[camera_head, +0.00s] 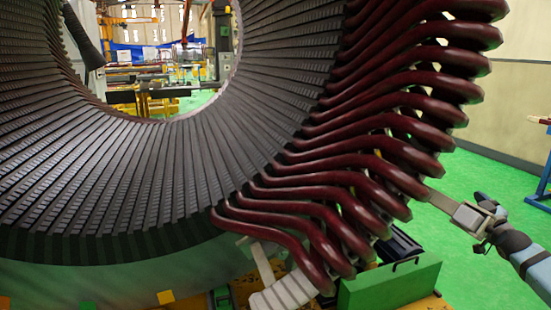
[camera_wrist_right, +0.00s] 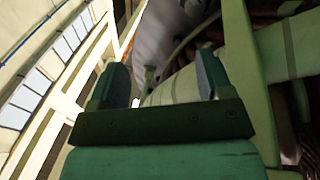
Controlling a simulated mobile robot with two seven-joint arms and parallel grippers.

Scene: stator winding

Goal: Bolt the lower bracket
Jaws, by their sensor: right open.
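The large stator (camera_head: 150,170) fills the head view, with dark red coil ends (camera_head: 380,110) fanned along its right side. A pale ribbed piece (camera_head: 284,294) sits under the lowest coil ends; I cannot tell if it is the lower bracket. A flat tan-grey bar (camera_head: 442,201) sticks out from behind the coils at the right. My right gripper (camera_head: 477,216) is at its outer end; contact is unclear. In the right wrist view my right gripper (camera_wrist_right: 163,85) has its fingers spread, with a pale beam (camera_wrist_right: 178,88) beyond them. No bolt is recognisable. My left gripper is not seen.
A green box (camera_head: 392,288) stands below the coils at lower right. The green floor (camera_head: 460,260) is open around my right arm. A blue frame (camera_head: 543,185) stands at the right edge. In the wrist view an upright bar (camera_wrist_right: 240,70) is close beside the right finger.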

